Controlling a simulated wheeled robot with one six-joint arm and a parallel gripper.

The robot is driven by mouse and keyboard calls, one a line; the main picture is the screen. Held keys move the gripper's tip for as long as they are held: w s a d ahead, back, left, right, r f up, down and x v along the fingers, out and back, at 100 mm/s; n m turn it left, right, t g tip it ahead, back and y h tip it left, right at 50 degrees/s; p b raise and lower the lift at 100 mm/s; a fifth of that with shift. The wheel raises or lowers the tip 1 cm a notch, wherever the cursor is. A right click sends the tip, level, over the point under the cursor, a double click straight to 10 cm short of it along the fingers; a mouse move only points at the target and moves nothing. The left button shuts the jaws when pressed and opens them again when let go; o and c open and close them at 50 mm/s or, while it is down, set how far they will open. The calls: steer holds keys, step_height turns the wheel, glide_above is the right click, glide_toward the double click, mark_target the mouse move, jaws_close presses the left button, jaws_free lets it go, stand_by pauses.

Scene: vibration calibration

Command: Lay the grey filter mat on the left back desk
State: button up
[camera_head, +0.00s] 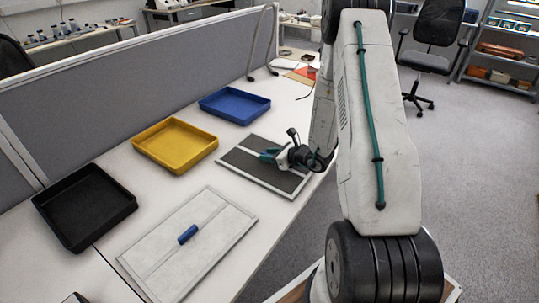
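A flat dark grey panel with a pale frame (245,162), which looks like the grey filter mat, lies on the white desk (222,270) near its right edge. A pale strip runs across it. My gripper (269,155), with teal fingers, is low over the middle of this panel. The fingers are small and partly hidden by the wrist, so I cannot tell whether they are open, shut or touching it. A second flat panel, pale grey with a blue handle (187,234), lies nearer on the desk.
A black tray (85,207), a yellow tray (175,145) and a blue tray (235,104) stand in a row along the grey divider (110,105). A thin bent stand (251,55) and small items are farther back. My arm covers the right-centre. An office chair (434,45) stands beyond.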

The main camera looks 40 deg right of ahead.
steer(key=shift+r, duration=0.1)
steer(key=shift+s+d+r, duration=0.15)
steer(key=shift+s, duration=0.1)
steer(key=v, duration=1)
steer(key=shift+s+d+r, duration=0.15)
steer(key=shift+s+r, duration=0.05)
steer(key=shift+s, duration=0.05)
steer(key=shift+s+r, duration=0.15)
steer(key=shift+s, duration=0.05)
steer(key=s+a+r+n+g+y, duration=0.3)
steer(key=a+r+n+g, duration=0.2)
steer(key=a+r+n, duration=0.5)
steer(key=s+a+r+n+g+y, duration=0.35)
steer(key=a+r+n, duration=0.45)
steer(key=a, duration=0.4)
steer(key=s+a+r+n+g+h, duration=0.4)
steer(key=s+r+n, duration=0.1)
steer(key=s+n, duration=0.25)
steer(key=s+d+r+n+h, duration=0.1)
steer(key=s+r+n+h, duration=0.1)
steer(key=s, duration=0.3)
steer(key=s+d+r+n+t+h, duration=0.1)
steer(key=s+d+r+n+h, duration=0.1)
steer(key=s+n+h, duration=0.2)
steer(key=shift+s+r+h, duration=0.35)
steer(key=shift+s+h, duration=0.05)
steer(key=shift+h, duration=0.15)
